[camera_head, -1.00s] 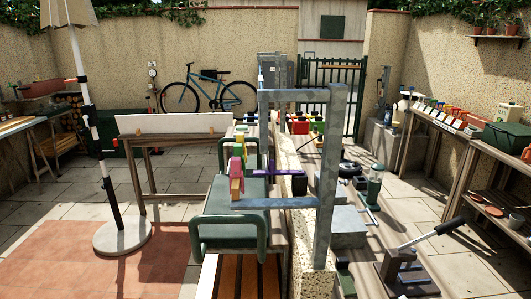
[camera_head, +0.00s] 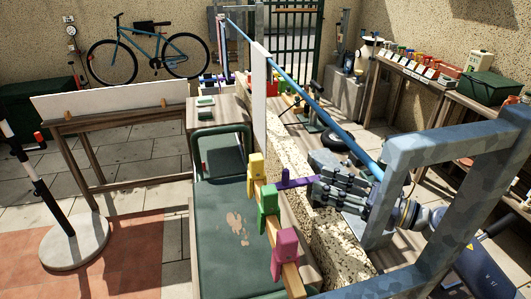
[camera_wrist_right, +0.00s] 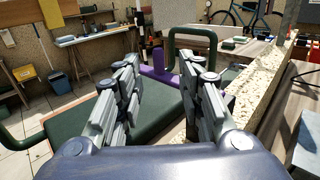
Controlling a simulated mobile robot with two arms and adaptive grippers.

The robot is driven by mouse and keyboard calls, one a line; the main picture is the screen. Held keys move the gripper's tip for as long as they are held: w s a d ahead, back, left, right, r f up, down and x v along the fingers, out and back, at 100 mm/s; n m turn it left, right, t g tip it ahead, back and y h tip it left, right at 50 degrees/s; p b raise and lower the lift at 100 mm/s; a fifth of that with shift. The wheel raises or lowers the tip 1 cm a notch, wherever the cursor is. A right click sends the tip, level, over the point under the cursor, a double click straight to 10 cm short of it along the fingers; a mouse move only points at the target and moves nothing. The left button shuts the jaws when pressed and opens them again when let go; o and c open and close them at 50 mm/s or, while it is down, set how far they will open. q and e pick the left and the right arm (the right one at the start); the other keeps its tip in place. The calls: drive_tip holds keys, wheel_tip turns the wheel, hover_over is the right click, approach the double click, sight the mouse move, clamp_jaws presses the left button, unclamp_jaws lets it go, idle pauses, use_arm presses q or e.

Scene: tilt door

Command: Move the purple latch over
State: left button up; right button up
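The purple latch (camera_head: 297,182) is a flat bar with a short upright piece at its left end, over the stone wall beside a wooden rail in the head view. In the right wrist view the purple latch (camera_wrist_right: 158,66) shows ahead, between the two fingers and beyond their tips. My right gripper (camera_head: 318,186) comes in from the right, with its fingertips close to the latch's right end. Its fingers (camera_wrist_right: 160,75) are apart with nothing held between them. Whether they touch the latch I cannot tell. My left gripper is not in view.
Yellow (camera_head: 255,168), green (camera_head: 268,201) and pink (camera_head: 284,250) blocks sit on the wooden rail (camera_head: 293,280). A grey metal frame (camera_head: 440,150) stands at right, around my right arm. A green-framed table (camera_head: 222,225) lies left of the rough stone wall (camera_head: 335,245).

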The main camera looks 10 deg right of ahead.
sight(286, 170)
drive_tip(key=p+x, duration=0.1)
drive_tip(key=x, duration=0.2)
drive_tip(key=p+x, duration=0.2)
drive_tip(key=x, duration=0.2)
drive_tip(key=p+x, duration=0.2)
drive_tip(key=x, duration=0.1)
drive_tip(key=shift+w+a+r, duration=0.1)
drive_tip(key=shift+a+r, duration=0.15)
drive_tip(key=shift+f, duration=0.1)
drive_tip(key=shift+c, duration=0.2)
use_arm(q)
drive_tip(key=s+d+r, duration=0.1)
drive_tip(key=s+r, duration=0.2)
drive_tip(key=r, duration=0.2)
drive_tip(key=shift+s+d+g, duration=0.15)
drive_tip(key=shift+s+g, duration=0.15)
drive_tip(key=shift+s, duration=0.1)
use_arm(e)
drive_tip(key=shift+w+a, duration=0.1)
clamp_jaws()
